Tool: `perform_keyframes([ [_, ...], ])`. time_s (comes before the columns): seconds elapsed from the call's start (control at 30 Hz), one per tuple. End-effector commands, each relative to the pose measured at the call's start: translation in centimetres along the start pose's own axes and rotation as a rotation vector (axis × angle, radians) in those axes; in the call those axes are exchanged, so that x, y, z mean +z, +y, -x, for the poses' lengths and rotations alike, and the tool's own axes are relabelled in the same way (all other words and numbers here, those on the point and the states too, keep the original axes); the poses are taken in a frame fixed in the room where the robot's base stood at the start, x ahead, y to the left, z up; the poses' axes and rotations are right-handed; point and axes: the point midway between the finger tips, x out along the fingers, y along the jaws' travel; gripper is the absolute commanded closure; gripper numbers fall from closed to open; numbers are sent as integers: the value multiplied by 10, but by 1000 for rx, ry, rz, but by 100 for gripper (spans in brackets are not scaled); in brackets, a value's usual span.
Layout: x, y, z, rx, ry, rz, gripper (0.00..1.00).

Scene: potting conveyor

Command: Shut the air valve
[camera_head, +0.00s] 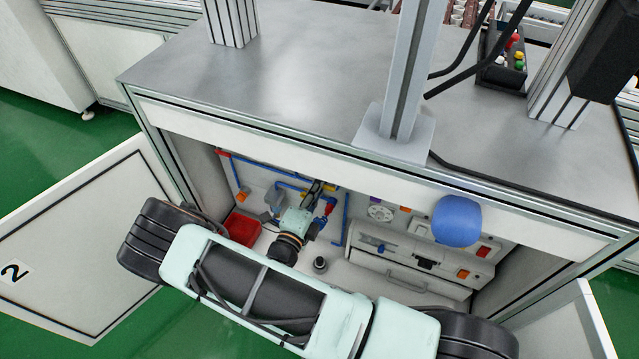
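The air valve is not clearly distinguishable. Blue air pipes (262,165) run along the back wall of the open cabinet, with small yellow (330,188) and red (329,209) parts beside my gripper. One of these may be the valve, but they are small and partly covered. My gripper (316,187) is inside the cabinet, at the end of my pale green arm, close in front of the pipes. Its dark fingers are small and seen from behind. I cannot tell whether they touch anything or are open or shut.
The cabinet's top panel edge (300,150) hangs above my arm. A red bin (242,228) stands left inside, a dark round knob-like item (320,264) near the middle. A grey unit (400,272) fills the right. An open door (75,245) marked 2 stands left.

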Motion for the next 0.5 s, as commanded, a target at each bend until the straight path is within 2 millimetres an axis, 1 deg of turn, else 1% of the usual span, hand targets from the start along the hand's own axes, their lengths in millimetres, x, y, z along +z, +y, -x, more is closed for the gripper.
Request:
perform_keyframes([
  [0.33, -1, 1, 1, 3, 1, 7, 100],
  [0.37, -1, 1, 1, 3, 1, 7, 88],
  [0.5, -1, 1, 1, 2, 1, 6, 73],
])
